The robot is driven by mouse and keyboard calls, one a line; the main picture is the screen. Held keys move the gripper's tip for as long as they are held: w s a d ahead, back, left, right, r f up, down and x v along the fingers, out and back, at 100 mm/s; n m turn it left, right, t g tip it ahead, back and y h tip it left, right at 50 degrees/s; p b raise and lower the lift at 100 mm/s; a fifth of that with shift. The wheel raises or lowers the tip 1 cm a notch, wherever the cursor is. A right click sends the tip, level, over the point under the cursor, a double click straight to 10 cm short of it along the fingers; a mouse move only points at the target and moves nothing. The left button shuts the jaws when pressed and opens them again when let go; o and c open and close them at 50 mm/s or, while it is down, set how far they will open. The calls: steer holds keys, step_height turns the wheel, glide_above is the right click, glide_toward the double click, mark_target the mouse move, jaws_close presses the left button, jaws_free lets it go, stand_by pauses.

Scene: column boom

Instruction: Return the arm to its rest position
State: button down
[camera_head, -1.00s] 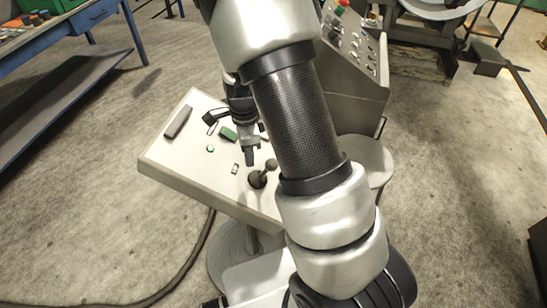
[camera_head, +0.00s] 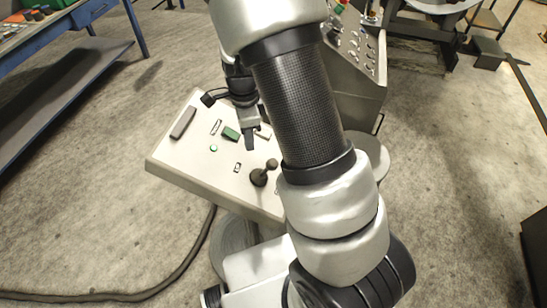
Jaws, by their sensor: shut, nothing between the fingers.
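My arm crosses the middle of the head view from top to bottom and hides part of what lies behind it. My gripper (camera_head: 250,141) shows left of the arm, pointing down over the pale control panel (camera_head: 190,165). It is shut and empty. A black joystick (camera_head: 262,174) stands on the panel just below and to the right of the fingertips, apart from them in the picture. A green switch (camera_head: 230,133) is just left of the gripper. How high the gripper is above the panel is hard to tell.
A grey console with knobs (camera_head: 355,70) stands behind the arm at the right. A blue workbench (camera_head: 90,14) is at the upper left. A dark cable (camera_head: 180,265) runs along the floor at the lower left. Open concrete floor lies on both sides.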

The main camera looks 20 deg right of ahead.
steer(key=s+a+r+n+t+y, duration=0.1)
steer(key=s+r+n, duration=0.25)
steer(key=r, duration=0.45)
steer(key=s+r+n+t, duration=0.1)
steer(key=s+r+n, duration=0.1)
steer(key=r+n, duration=0.35)
steer(key=s+d+r+n+t+h, duration=0.1)
steer(key=s+r+n+t, duration=0.2)
steer(key=s+r+n, duration=0.7)
steer(key=s+r, duration=0.2)
steer(key=s, duration=0.1)
steer(key=shift+d+r+t, duration=0.15)
steer(key=shift+r+t, duration=0.15)
steer(key=shift+r, duration=0.05)
steer(key=shift+s, duration=0.1)
